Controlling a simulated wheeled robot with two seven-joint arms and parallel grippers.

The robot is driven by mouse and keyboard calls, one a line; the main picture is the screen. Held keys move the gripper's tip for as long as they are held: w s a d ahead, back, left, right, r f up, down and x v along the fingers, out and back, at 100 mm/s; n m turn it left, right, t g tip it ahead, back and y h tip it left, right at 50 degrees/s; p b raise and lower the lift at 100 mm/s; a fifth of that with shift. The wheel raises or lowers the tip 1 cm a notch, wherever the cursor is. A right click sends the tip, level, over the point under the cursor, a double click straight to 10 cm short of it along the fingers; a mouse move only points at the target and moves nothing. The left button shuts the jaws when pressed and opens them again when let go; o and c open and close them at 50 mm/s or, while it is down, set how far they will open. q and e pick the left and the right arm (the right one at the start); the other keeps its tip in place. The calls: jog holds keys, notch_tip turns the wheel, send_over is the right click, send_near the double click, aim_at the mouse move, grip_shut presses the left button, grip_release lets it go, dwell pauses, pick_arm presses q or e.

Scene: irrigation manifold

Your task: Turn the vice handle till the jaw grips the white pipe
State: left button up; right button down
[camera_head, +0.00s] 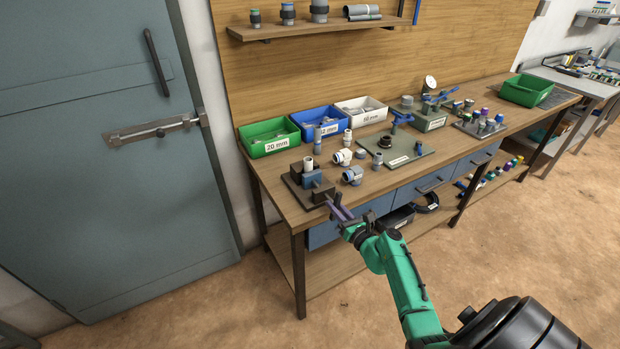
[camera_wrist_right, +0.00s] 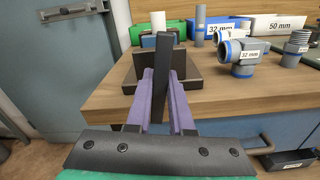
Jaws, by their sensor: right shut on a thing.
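The vice (camera_head: 312,181), with blue jaws on a dark base plate, stands at the near left corner of the wooden workbench. The white pipe (camera_head: 308,163) stands upright at its jaws; its top also shows in the right wrist view (camera_wrist_right: 158,20). I cannot tell whether the jaw touches the pipe. My right gripper (camera_head: 333,204) reaches the vice's front at the bench edge. In the right wrist view its purple fingers are shut on the dark bar of the vice handle (camera_wrist_right: 163,60), which stands nearly upright and partly hides the jaws. My left gripper is out of view.
Pipe fittings (camera_head: 352,175) stand just right of the vice. Green (camera_head: 268,149), blue (camera_head: 318,135) and white (camera_head: 361,119) bins line the back. A board with a blue-handled valve (camera_head: 397,154) lies farther right. The floor before the bench is clear.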

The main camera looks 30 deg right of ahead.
jog(key=shift+r+m+p, duration=0.15)
jog(key=shift+m+p, duration=0.55)
jog(key=shift+m, duration=1)
jog(key=shift+f+m, duration=0.2)
jog(key=shift+m, duration=0.1)
